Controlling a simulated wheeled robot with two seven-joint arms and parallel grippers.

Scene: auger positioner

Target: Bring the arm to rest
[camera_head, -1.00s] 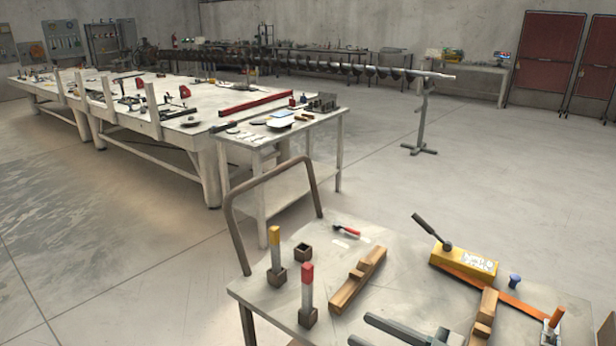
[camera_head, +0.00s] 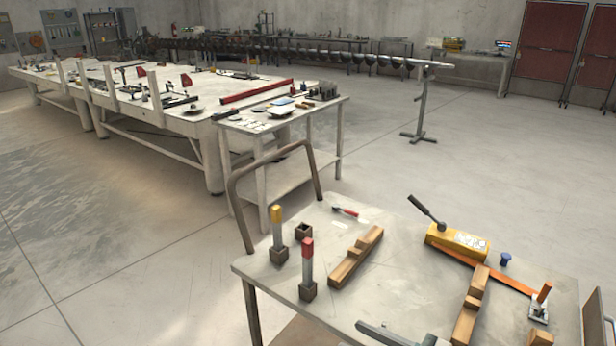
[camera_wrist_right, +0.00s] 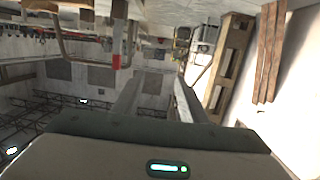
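My right gripper shows in the right wrist view (camera_wrist_right: 157,98). Its two pale fingers stand apart with nothing between them. Dark grey finger-like parts also show at the bottom edge of the head view, low over the front of the near table (camera_head: 320,215); I take them for the same gripper, mostly cut off by the frame. My left gripper is not in the head view. The wrist view looks upside down, with a red-and-white post (camera_wrist_right: 117,58) beyond the fingers and brown pieces (camera_wrist_right: 268,50) at the right.
On the near table stand a yellow-topped post (camera_head: 277,228), a red-topped post (camera_head: 308,268), wooden blocks (camera_head: 355,257) (camera_head: 470,308), a yellow box with a lever (camera_head: 456,242) and an orange strip (camera_head: 500,273). A brown handle (camera_head: 275,153) rises behind.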

